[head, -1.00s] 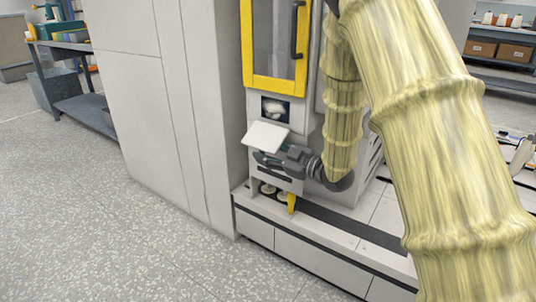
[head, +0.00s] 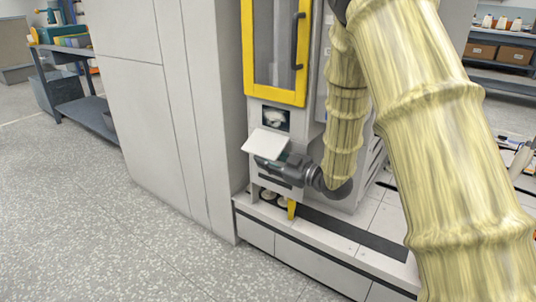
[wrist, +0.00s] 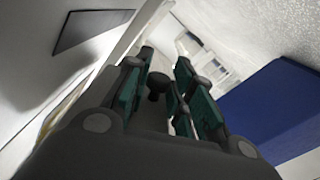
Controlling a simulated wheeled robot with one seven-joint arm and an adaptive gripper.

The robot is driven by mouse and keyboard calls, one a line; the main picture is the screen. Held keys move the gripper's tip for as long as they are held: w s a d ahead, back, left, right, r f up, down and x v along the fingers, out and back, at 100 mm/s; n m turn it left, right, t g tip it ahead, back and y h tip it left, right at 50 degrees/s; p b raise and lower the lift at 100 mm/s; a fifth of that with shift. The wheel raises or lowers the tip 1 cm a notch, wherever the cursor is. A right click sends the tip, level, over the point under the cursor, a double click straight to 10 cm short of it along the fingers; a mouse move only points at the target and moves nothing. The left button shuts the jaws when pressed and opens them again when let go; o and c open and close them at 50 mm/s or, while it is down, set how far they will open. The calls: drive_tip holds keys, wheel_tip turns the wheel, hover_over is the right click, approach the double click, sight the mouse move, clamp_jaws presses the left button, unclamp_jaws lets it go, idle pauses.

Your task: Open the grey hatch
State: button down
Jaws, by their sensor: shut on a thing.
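The hatch appears as a pale grey square flap (head: 266,142), standing out at a tilt from the front of the white machine, below its yellow-framed door. My gripper (head: 284,163) is just under and to the right of the flap, which covers part of its fingers. In the wrist view my gripper (wrist: 165,88) has its green-padded fingers on both sides of a dark round knob (wrist: 157,82), and it is shut on it. How the knob joins the flap is hidden.
The yellow-framed door (head: 276,92) with a dark handle is above. A small dark window (head: 276,118) lies between door and flap. A yellow post (head: 292,208) stands below. A tall white cabinet (head: 150,110) is at left. Speckled floor in front is clear.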

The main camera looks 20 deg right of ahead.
drive_tip(key=shift+s+a+r+m+p, duration=0.2)
drive_tip(key=shift+r+m+p, duration=0.5)
drive_tip(key=shift+p, duration=0.85)
drive_tip(key=shift+a+m+p, duration=0.1)
drive_tip(key=shift+m+p, duration=0.2)
drive_tip(key=shift+p, duration=0.15)
drive_tip(key=shift+f, duration=0.1)
drive_tip(key=c, duration=1.3)
unclamp_jaws()
drive_tip(key=shift+s, duration=0.1)
drive_tip(key=shift+a, duration=0.1)
drive_tip(key=v, duration=1.2)
